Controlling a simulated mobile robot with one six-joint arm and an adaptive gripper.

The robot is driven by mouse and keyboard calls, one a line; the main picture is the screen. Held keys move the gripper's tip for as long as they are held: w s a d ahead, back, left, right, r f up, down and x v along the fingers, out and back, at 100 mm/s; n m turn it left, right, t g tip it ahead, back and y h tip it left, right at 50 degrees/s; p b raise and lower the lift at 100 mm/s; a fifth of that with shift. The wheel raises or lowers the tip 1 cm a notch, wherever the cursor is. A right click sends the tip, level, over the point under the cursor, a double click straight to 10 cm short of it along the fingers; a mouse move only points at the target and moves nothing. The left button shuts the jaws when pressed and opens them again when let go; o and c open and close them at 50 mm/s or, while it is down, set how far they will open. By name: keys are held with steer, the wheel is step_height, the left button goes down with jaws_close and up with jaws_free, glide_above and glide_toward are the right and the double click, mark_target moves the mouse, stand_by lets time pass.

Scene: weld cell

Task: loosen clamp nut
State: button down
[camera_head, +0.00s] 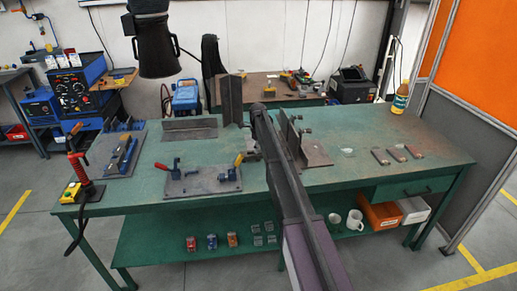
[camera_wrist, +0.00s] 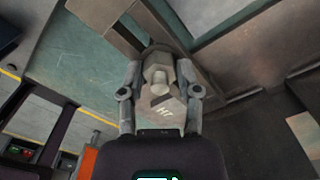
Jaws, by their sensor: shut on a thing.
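In the wrist view my gripper (camera_wrist: 158,68) has its two fingers on either side of a small grey metal piece, the clamp nut (camera_wrist: 157,77), and is shut on it. The nut's exact outline is hard to make out against the grey gripper parts. In the head view my arm reaches over the green bench, hiding most of the gripper and the nut. A steel fixture with upright plates (camera_head: 288,135) and small bolt-like parts stands just right of the arm's far end.
The green bench (camera_head: 400,150) bears a clamp plate (camera_head: 203,187) with blue clamps left of my arm, an angle plate (camera_head: 190,130), and several small blocks (camera_head: 397,154) at right. A black extraction hood (camera_head: 156,48) hangs above. An orange screen (camera_head: 485,65) stands right.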

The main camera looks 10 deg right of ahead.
steer(key=n, duration=0.6)
steer(key=shift+s, duration=0.1)
steer(key=n, duration=1.2)
steer(key=shift+n, duration=0.4)
steer(key=n, duration=1.1)
steer(key=shift+n, duration=0.4)
steer(key=n, duration=1)
steer(key=shift+n, duration=0.4)
steer(key=n, duration=0.6)
steer(key=shift+s, duration=0.1)
